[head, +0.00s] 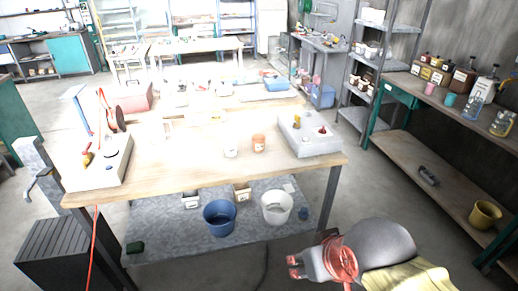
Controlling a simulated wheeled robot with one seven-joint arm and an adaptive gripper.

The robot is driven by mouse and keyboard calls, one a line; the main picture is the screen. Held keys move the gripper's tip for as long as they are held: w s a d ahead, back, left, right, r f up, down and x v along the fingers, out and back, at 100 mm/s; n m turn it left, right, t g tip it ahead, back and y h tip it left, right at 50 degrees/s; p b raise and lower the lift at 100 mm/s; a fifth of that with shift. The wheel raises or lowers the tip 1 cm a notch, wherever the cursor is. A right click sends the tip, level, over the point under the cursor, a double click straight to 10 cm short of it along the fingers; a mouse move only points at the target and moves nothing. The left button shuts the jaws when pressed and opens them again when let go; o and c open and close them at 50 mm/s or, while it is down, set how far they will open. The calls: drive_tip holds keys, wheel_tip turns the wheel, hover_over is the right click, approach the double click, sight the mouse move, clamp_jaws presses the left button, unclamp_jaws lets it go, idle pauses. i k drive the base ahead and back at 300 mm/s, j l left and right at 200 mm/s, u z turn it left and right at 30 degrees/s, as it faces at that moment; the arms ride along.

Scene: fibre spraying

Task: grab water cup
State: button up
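Several cup-like things show, and I cannot tell which one is the water cup. A small pink cup (430,88) and a teal cup (449,99) stand on the right-hand bench. A white jar (231,152) and an orange jar (258,143) stand on the middle table. My gripper (293,266) is at the bottom, in front of the table's near edge and apart from all of these. Its two red-tipped fingers point left with a small gap and nothing between them, so it looks open.
The wooden table (180,165) carries a grey block (310,138) at its right end. A blue bucket (219,216) and a white bucket (277,207) sit below. The right bench (415,88) holds bottles and glass vessels (503,123). Clear floor lies between table and bench.

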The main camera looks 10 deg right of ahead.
sight(259, 144)
drive_tip(key=i+l+u, duration=0.25)
drive_tip(key=i, duration=0.3)
drive_tip(key=i+l+u, duration=0.3)
drive_tip(key=i, duration=0.25)
drive_tip(key=l, duration=0.1)
